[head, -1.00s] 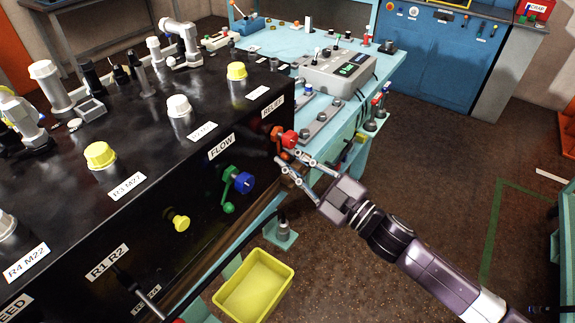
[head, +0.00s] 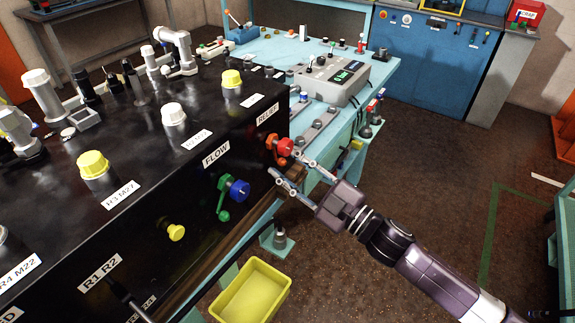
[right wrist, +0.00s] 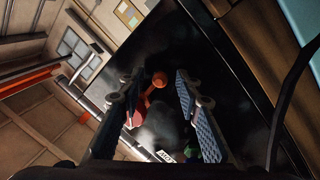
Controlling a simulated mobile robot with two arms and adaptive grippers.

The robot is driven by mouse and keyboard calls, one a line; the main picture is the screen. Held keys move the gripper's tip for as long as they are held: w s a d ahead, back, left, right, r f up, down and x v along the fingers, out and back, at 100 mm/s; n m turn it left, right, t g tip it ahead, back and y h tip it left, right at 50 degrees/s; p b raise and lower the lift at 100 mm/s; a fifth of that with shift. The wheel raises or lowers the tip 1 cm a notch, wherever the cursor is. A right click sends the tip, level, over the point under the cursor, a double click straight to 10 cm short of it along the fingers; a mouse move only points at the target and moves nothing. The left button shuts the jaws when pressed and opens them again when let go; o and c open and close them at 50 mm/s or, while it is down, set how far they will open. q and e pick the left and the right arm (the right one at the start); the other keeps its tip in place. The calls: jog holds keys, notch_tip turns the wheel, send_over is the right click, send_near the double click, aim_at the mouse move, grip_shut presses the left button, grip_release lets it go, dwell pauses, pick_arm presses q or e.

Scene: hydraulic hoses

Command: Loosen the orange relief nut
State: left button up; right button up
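The orange relief nut (head: 271,143) is on the end face of the black box, below the RELIEF label, with a red knob (head: 285,147) beside it. In the right wrist view an orange arm with a round end (right wrist: 158,80) and a red part (right wrist: 137,118) show between the fingers. My right gripper (head: 284,162) is open, its fingertips just in front of and below the nut. Its two fingers stand apart in the right wrist view (right wrist: 155,90), with no clear contact. My left gripper is not in view.
A green handle (head: 224,200) with a blue knob (head: 239,190) and a yellow knob (head: 176,232) sit left of the nut on the same face. A yellow bin (head: 252,292) stands below. A light-blue bench (head: 345,100) is behind.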

jog(key=v, duration=1.2)
dwell(0.5)
